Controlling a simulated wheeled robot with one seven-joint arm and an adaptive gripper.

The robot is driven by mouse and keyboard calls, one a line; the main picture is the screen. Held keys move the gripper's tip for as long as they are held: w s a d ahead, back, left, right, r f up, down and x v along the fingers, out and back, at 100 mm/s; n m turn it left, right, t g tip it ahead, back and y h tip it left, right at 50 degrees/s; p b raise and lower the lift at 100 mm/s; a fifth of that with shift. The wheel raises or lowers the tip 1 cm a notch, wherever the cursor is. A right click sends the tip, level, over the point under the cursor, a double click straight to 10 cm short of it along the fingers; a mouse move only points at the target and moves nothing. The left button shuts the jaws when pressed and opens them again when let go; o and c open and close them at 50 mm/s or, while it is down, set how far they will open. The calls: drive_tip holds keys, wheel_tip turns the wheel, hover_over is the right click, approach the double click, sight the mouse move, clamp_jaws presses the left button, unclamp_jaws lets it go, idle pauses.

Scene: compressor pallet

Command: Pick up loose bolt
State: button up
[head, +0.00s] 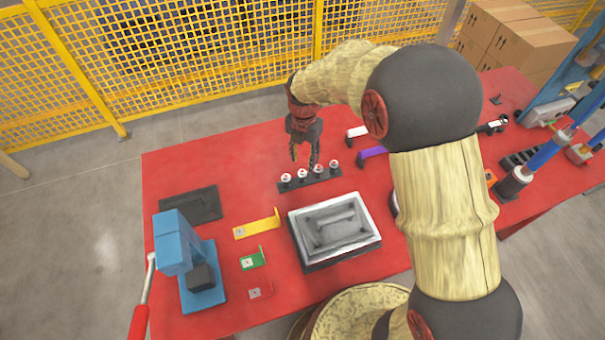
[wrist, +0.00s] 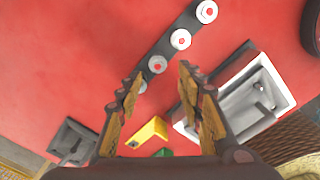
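A black strip (head: 310,182) on the red table holds a row of several round white pieces with red centres, which look like the bolts. One of these pieces (head: 302,174) sits in the row; I cannot tell which is the loose bolt. My gripper (head: 304,160) is above the strip, pointing down. In the wrist view my gripper (wrist: 158,76) is open, its fingers well apart with nothing held. One white piece (wrist: 157,64) appears between the fingertips, and a greyer one shows just below it, near the left finger.
A grey-and-white tray-like block (head: 375,244) stands in front of the strip. A yellow bracket (head: 256,227), a green bracket (head: 252,261) and a blue press-like device (head: 190,262) are on the left. A purple-topped piece (head: 371,153) lies right of the strip. Red table between is bare.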

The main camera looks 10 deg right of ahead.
sight(302, 171)
drive_tip(key=shift+w+a+f+b, duration=0.1)
drive_tip(key=shift+f+b, duration=0.6)
drive_tip(key=shift+f, duration=1.3)
drive_tip(key=shift+a+f+b, duration=0.1)
drive_tip(key=shift+f+b, duration=0.55)
drive_tip(key=shift+f, duration=1.3)
drive_tip(key=c, duration=0.3)
clamp_jaws()
drive_tip(key=shift+r, duration=0.15)
